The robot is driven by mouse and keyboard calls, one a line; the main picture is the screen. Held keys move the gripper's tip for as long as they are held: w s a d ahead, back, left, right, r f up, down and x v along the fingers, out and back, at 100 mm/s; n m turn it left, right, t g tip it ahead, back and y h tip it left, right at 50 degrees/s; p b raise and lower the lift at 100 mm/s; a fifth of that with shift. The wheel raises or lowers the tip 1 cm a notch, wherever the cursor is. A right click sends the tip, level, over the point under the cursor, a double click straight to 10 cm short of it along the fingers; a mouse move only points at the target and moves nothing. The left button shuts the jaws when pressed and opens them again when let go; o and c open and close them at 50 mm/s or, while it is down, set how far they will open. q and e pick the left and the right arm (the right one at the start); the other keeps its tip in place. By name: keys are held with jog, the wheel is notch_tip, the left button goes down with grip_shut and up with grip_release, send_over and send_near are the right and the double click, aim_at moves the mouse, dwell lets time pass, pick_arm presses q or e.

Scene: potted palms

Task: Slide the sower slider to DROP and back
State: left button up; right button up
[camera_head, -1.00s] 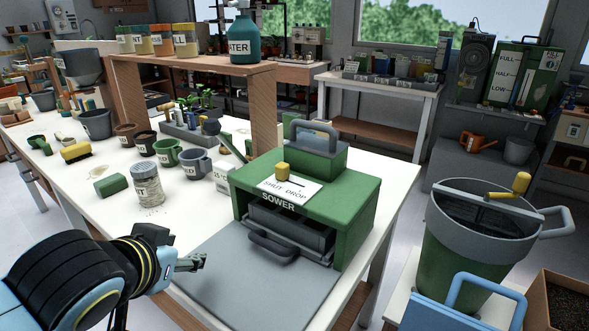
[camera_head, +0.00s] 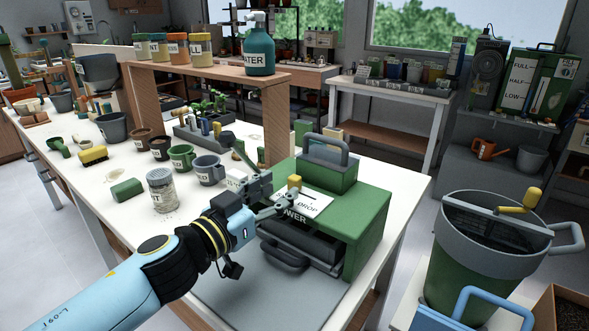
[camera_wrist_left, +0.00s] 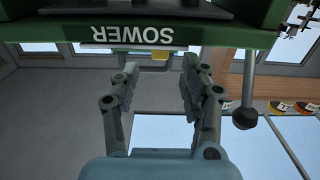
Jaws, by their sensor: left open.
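The green sower box (camera_head: 368,222) stands on the white bench, with a grey handle on top and an open grey tray at its front. Its yellow slider knob (camera_head: 294,183) sits at the SHUT end of the white label plate (camera_head: 318,204); DROP is at the right end. My left gripper (camera_head: 280,197) is close in front of the knob and hides part of the plate. In the left wrist view its two fingers (camera_wrist_left: 158,72) are spread, with the yellow knob (camera_wrist_left: 160,56) between and beyond their tips. I cannot tell whether they touch it. My right gripper is not in view.
A grey mat (camera_head: 270,295) lies before the sower. A seed shaker (camera_head: 162,190), grey mug (camera_head: 208,170) and green mug (camera_head: 181,158) stand left of my arm. A wooden shelf with a WATER bottle (camera_head: 259,50) rises behind. A green bucket (camera_head: 465,270) is at right.

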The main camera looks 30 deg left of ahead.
aim_at(291, 181)
pick_arm(q)
jog(key=w, duration=0.6)
jog(key=shift+d+f, duration=0.1)
jog(key=shift+d, duration=0.3)
grip_shut()
